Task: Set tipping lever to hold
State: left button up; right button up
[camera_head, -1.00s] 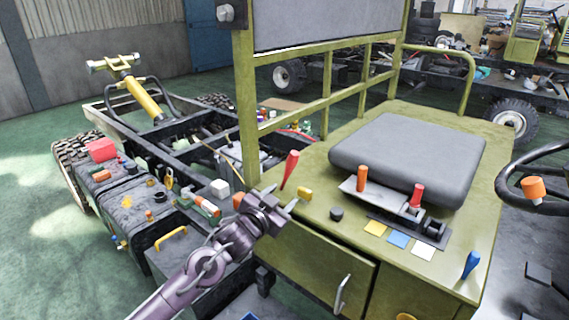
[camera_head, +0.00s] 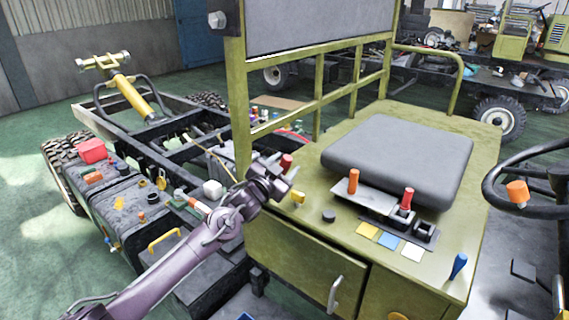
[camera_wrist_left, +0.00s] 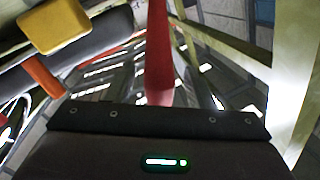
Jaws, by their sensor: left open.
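A red lever (camera_head: 286,161) stands at the left edge of the olive console (camera_head: 310,222), its lower part hidden by my left gripper (camera_head: 283,182). That gripper is open, with its fingers at the lever. In the left wrist view the red lever (camera_wrist_left: 159,55) rises ahead of the gripper's middle; contact cannot be told. An orange lever (camera_head: 353,181) and another red lever (camera_head: 407,199) stand in a slotted plate right of it. A blue lever (camera_head: 457,266) stands at the right edge. No readable label shows which is the tipping lever. My right gripper is not in view.
A yellow knob (camera_head: 298,198) sits close right of my left gripper, and a black knob (camera_head: 328,216) beyond it. The grey seat cushion (camera_head: 398,155) lies behind the levers. An olive post (camera_head: 240,110) rises close behind the gripper. Yellow, blue and white patches (camera_head: 389,240) lie in front.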

pick_arm(q)
jog(key=shift+w+d, duration=0.1)
grip_shut()
jog(key=shift+w+a+r+n, duration=0.1)
jog(key=shift+w+a+n, duration=0.1)
jog(key=shift+a+n, duration=0.1)
jog(key=a+n, duration=0.1)
jog(key=w+a+n, duration=0.1)
jog(key=w+n, duration=0.1)
jog(key=shift+a+r+g+b, duration=0.3)
jog(key=shift+a, duration=0.1)
grip_release()
